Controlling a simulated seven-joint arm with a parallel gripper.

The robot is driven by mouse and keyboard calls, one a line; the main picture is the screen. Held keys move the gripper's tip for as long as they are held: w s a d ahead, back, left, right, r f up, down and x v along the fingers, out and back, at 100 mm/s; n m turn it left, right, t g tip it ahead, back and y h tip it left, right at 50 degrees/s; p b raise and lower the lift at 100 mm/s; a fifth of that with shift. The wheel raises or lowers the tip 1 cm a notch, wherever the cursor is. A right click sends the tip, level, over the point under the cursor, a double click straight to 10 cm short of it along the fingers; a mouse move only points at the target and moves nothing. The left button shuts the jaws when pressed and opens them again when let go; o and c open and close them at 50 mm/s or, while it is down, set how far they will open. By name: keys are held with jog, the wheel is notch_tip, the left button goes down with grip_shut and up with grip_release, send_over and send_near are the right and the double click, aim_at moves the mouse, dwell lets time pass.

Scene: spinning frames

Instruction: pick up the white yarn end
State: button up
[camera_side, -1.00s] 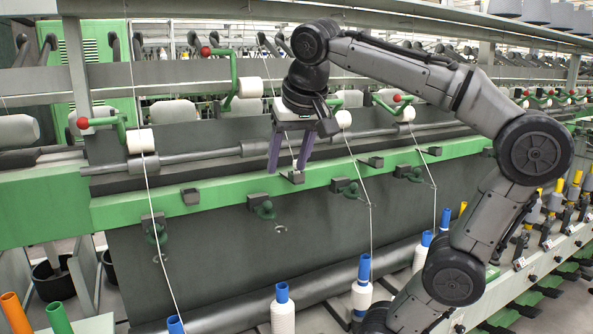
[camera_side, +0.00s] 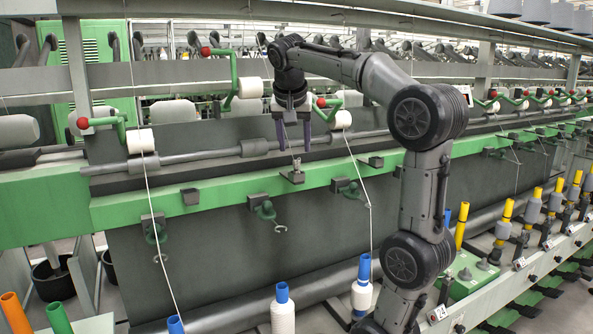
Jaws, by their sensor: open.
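My gripper (camera_side: 294,149) points straight down in front of the dark panel, its two purple fingers apart and nothing seen between them. Just below the fingertips a small pale tip (camera_side: 297,162) stands up from a grey bracket (camera_side: 292,177) on the green rail. It may be the white yarn end, but it is too small to tell. The fingertips look slightly above it; the depth gap is unclear. A white-wound bobbin with a blue top (camera_side: 283,312) stands below, with no strand visible rising from it.
Taut white strands run down on the left (camera_side: 152,215) and on the right (camera_side: 367,200) of my gripper. A grey roller bar (camera_side: 200,155) runs behind. White rolls on green arms (camera_side: 249,88) sit close by. A second blue-topped bobbin (camera_side: 361,297) stands at right.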

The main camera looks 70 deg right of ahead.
aim_at(296, 161)
jog(key=shift+x, duration=3)
jog(key=shift+d, duration=0.15)
grip_shut()
